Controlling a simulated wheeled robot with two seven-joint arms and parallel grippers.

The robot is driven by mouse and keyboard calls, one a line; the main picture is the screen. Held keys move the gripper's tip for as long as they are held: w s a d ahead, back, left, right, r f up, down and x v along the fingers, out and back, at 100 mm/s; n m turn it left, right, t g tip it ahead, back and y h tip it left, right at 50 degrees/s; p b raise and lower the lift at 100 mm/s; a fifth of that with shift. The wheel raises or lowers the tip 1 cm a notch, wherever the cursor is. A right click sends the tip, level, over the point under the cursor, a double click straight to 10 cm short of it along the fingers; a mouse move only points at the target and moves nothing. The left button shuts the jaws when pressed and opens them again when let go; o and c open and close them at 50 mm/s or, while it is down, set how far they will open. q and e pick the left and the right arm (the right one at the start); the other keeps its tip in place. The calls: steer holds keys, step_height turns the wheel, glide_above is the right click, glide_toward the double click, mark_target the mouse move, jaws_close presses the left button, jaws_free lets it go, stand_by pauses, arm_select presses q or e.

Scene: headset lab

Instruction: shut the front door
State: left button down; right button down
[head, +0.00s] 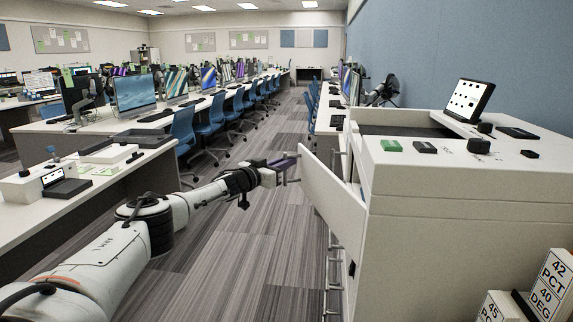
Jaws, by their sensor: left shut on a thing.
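The front door (333,195) is a white panel standing open at an angle from the left side of the white cabinet (440,215). Its free edge points left into the aisle. My left arm reaches in from the lower left. My left gripper (286,165) is at the door's free edge, near its upper corner, and is shut on the door there. The exact grip point is small and partly hidden by the fingers. My right gripper is not in view.
The cabinet top holds a tablet (469,100), a green block (391,145) and small black items. Several metal handles (335,270) run down the side below the door. A desk (90,190) stands at left, with blue chairs (184,128) behind. The striped floor between is clear.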

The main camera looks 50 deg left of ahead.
arm_select(q)
steer(key=shift+r, duration=0.2)
steer(key=c, duration=1.8)
jaws_free()
steer(key=shift+s+d+f, duration=0.1)
steer(key=shift+s+d+b, duration=0.15)
steer(key=shift+s+d, duration=0.05)
steer(key=shift+s, duration=1.5)
steer(key=shift+s+d+b, duration=0.15)
steer(key=shift+s+b, duration=0.05)
steer(key=shift+s, duration=1.45)
steer(key=shift+s+d+b, duration=0.15)
steer(key=shift+s+d, duration=0.05)
steer(key=shift+s, duration=1.5)
